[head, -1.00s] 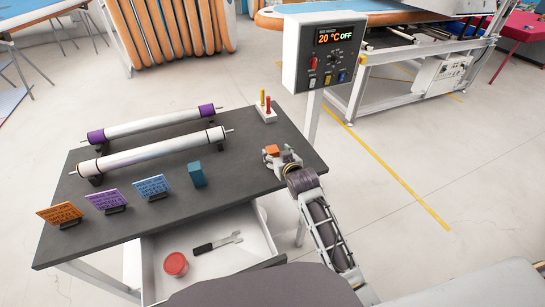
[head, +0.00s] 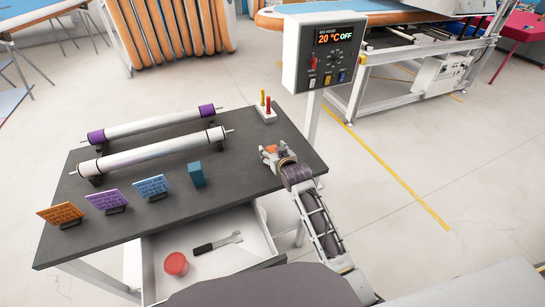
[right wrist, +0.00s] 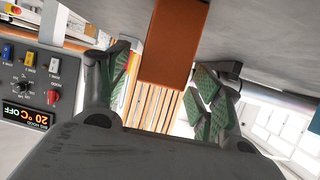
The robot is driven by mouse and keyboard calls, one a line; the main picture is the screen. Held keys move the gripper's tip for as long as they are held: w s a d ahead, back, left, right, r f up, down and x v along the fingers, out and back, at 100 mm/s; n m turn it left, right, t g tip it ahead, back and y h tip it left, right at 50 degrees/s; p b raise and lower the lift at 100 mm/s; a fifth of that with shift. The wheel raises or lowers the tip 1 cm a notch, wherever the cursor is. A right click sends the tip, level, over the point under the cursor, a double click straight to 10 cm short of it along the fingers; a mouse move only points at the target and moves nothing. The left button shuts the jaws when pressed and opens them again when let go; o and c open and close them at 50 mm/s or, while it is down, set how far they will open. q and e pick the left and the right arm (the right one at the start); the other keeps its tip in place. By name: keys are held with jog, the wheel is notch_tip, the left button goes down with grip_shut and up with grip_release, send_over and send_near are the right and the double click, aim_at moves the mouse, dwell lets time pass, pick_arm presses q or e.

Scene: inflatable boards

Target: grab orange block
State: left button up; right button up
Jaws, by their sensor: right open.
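The orange block (head: 271,149) stands on the right part of the dark table, partly hidden by my right gripper (head: 273,154) in the head view. In the right wrist view the orange block (right wrist: 174,45) is at the upper middle, in the space between the two green-padded fingers of my right gripper (right wrist: 167,85). The fingers are spread, and a gap shows between the block and the left finger. My left gripper is not in view.
A teal block (head: 197,175) and several coloured cards on stands line the table's (head: 228,211) front. Two rollers lie behind them. A small white holder (head: 265,116) with red and yellow pegs is at the back right. A control box (head: 325,52) stands beyond. The drawer (head: 262,245) is open.

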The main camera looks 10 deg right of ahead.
jog(key=shift+w+f, duration=0.2)
jog(key=shift+w, duration=0.3)
jog(key=c, duration=1.2)
jog(key=shift+r, duration=0.1)
jog(key=shift+r, duration=4.95)
